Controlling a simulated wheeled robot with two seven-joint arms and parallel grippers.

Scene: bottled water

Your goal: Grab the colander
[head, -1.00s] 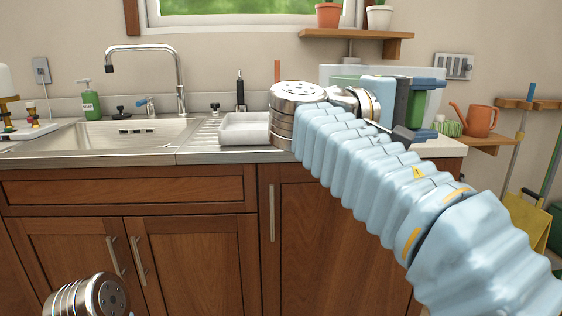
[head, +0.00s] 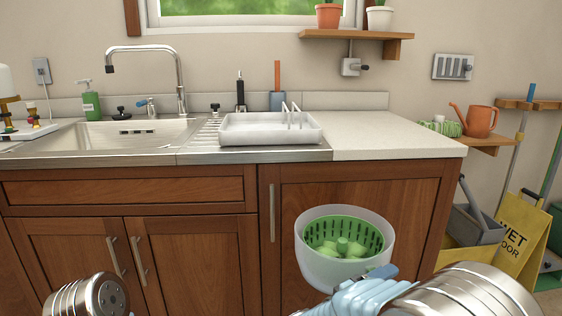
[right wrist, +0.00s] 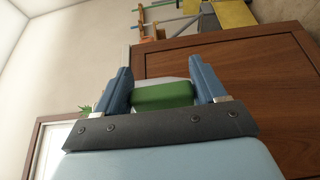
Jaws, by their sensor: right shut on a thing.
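The colander (head: 325,232) is a green slotted basket sitting in a white round bowl (head: 330,268). In the head view it is in the air in front of the lower cabinet, below the counter top, its open top tilted toward me. My right gripper (head: 382,273) is at its lower right rim, mostly hidden by my own arm. In the right wrist view my right gripper (right wrist: 162,78) has a green part of the colander (right wrist: 163,96) between its two blue fingers, with white behind it. My left gripper is out of view; only part of my left arm shows at the bottom left.
A white dish rack (head: 270,130) stands on the counter beside the sink (head: 120,135). The counter (head: 390,142) right of the rack is clear. A yellow wet-floor sign (head: 515,232) and a grey bucket (head: 475,225) stand on the right.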

